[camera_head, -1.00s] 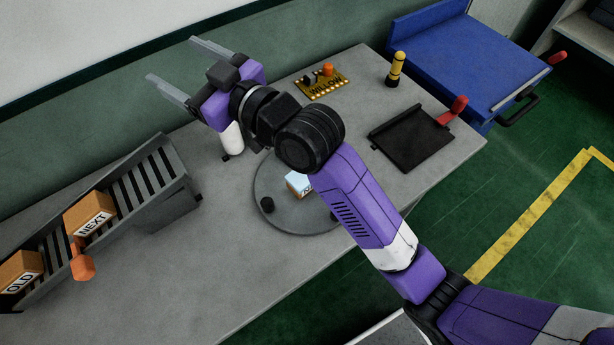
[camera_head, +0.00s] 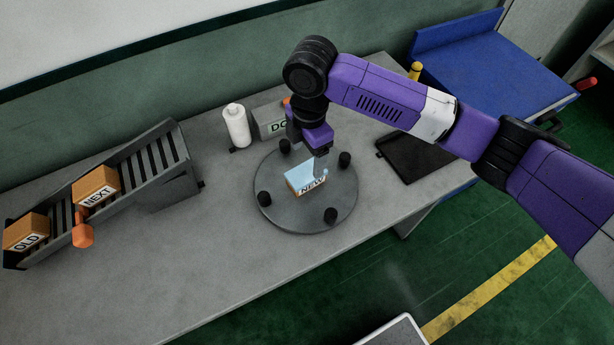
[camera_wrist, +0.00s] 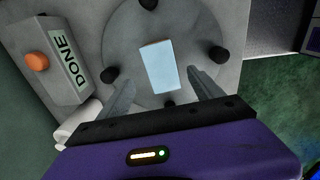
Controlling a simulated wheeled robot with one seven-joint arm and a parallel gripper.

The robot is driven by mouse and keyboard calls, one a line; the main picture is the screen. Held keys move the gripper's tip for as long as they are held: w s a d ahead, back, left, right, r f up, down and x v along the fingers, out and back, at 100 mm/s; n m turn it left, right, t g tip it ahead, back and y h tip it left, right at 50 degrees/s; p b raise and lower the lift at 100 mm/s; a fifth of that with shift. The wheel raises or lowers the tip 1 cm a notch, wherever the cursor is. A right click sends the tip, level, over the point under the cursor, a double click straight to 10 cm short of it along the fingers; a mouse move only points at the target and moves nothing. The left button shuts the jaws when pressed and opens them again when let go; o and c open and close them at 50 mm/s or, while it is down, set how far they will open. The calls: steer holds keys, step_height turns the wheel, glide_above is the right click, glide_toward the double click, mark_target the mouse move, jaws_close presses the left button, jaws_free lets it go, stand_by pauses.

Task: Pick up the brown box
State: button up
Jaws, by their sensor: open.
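A small box labelled NEW (camera_head: 303,183), with a pale blue top and brown sides, lies on a round grey turntable (camera_head: 290,214). Its blue top shows in the wrist view (camera_wrist: 160,66). My gripper (camera_head: 319,168) points down over this box, fingers open. In the wrist view my gripper (camera_wrist: 161,80) has one finger on either side of the box's near end, with gaps between; whether they reach its height I cannot tell. Two brown-orange boxes, NEXT (camera_head: 96,187) and OLD (camera_head: 27,233), rest on a slatted grey rack (camera_head: 160,160) at left.
Several black posts (camera_head: 331,215) stand around the turntable's rim. A DONE block with an orange button (camera_wrist: 37,61) and a white bottle (camera_head: 237,126) stand behind it. A black tray (camera_head: 405,158) lies to the right. The table's front left is clear.

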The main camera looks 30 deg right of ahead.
mark_target(306, 172)
steer(key=shift+s+d+f, duration=0.15)
steer(key=shift+s, duration=0.15)
steer(key=shift+w+a+f+p, duration=0.15)
steer(key=shift+f+p, duration=0.35)
steer(key=shift+f, duration=1.4)
steer(key=shift+w+a+f+p, duration=0.15)
steer(key=shift+f+p, duration=0.3)
steer(key=shift+f, duration=1.45)
jaws_close()
